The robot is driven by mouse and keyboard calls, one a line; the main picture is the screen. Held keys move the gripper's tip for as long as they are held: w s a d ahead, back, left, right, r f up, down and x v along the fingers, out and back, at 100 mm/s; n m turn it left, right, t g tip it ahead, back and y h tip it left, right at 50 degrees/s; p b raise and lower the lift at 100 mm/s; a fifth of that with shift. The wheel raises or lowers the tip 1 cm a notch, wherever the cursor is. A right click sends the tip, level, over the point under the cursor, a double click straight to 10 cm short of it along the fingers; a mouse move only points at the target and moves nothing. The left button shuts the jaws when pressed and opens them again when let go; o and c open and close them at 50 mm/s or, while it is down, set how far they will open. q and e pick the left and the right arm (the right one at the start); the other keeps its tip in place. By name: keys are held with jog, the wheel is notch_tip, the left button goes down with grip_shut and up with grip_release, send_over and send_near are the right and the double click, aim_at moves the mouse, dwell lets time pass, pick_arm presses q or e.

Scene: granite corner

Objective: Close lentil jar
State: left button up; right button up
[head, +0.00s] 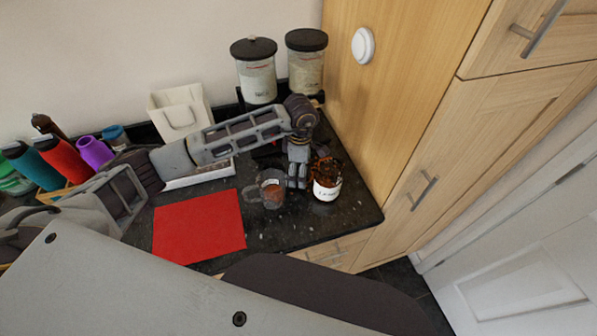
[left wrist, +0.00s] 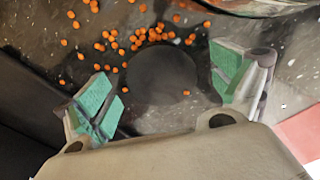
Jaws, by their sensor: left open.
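A container with a white lettered face (head: 327,190) stands near the counter's right corner, with dark orange-brown stuff above it. I cannot read the lettering surely; it may be the lentil jar. My left gripper (head: 296,186) points down just left of it. In the left wrist view, its green-padded fingers (left wrist: 165,92) are apart and empty. A dark round disc (left wrist: 160,75), possibly a lid, lies between and beyond the fingertips. Several orange lentils (left wrist: 115,45) are scattered around it on the dark counter. My right gripper is not in view.
A red mat (head: 198,226) lies farther left. Two black-lidded jars, one left (head: 257,78) and one right (head: 306,65), stand behind. A wooden cabinet (head: 395,110) borders the counter's right side.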

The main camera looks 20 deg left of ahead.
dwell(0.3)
pick_arm(q)
jog(key=c, duration=0.8)
jog(key=shift+r, duration=0.15)
notch_tip(320, 180, up, 8)
jog(key=shift+f+b, duration=0.2)
jog(key=shift+b, duration=0.6)
jog(key=shift+r, duration=1.05)
